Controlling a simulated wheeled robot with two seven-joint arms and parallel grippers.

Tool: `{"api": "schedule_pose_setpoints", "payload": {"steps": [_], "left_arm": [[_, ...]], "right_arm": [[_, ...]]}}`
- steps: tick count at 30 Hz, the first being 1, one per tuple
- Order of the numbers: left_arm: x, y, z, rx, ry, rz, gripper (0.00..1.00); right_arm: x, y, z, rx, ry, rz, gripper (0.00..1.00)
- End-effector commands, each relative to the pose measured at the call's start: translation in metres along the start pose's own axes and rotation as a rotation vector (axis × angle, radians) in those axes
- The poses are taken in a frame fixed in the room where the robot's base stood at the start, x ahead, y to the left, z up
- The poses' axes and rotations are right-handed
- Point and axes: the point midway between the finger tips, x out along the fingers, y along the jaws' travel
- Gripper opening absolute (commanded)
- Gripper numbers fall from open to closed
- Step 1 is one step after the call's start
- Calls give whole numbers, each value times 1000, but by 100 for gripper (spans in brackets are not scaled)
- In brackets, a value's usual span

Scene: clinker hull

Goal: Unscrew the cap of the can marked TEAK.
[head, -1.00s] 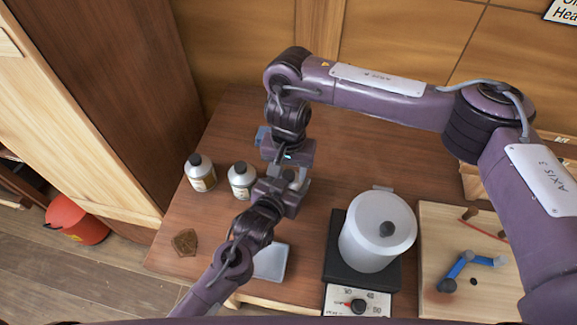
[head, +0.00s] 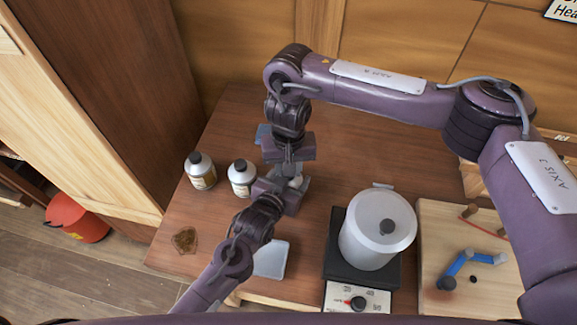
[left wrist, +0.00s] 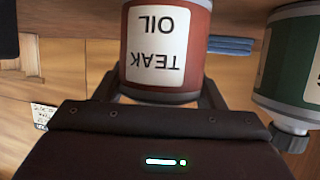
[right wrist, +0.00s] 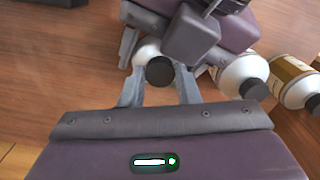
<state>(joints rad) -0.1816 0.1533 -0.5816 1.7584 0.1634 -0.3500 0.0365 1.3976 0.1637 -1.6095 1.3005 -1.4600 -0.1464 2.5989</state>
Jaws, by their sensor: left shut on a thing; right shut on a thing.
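The can marked TEAK OIL (left wrist: 158,45) is red with a white label. It shows upside down in the left wrist view. My left gripper (head: 284,190) is shut on it, with its fingers on both sides of the can. In the right wrist view its dark cap (right wrist: 159,71) and pale shoulder (right wrist: 147,50) show. My right gripper (right wrist: 160,88) is shut on the cap, with a finger on each side. In the head view the can is mostly hidden between the grippers. I cannot tell whether the cap is loose.
Two other dark-capped cans (head: 200,171) (head: 241,178) stand to the left. A white pot (head: 368,245) sits on a dark dial unit (head: 335,262) at right. A pale tray (head: 272,262) lies in front. A brown emblem (head: 185,240) lies at the left edge. Blue cloth (left wrist: 230,45) lies behind.

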Motion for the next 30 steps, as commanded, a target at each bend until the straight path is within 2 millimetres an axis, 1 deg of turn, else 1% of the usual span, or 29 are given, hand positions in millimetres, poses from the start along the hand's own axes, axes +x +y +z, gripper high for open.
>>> {"api": "schedule_pose_setpoints", "payload": {"steps": [1, 2, 6, 15, 17, 21, 24, 30], "left_arm": [[0, 0, -2, 0, 4, 0, 0], [0, 0, -2, 0, 4, 0, 0], [0, 0, -2, 0, 4, 0, 0], [0, 0, -2, 0, 4, 0, 0], [0, 0, -2, 0, 4, 0, 0], [0, 0, -2, 0, 4, 0, 0], [0, 0, -2, 0, 3, 0, 0], [0, 0, -2, 0, 3, 0, 0]], "right_arm": [[0, 0, 0, 1, 0, 0, 2], [0, 0, 0, 1, 0, 0, 32], [0, 0, 0, 2, 0, 0, 50], [-2, 0, 0, 2, 1, 0, 51], [-8, 0, -1, 2, 5, 1, 51], [-28, 0, -1, 1, 6, 2, 51], [-39, 0, -1, 1, 5, 1, 51], [-49, 0, 0, 24, 1, 0, 48]]}}
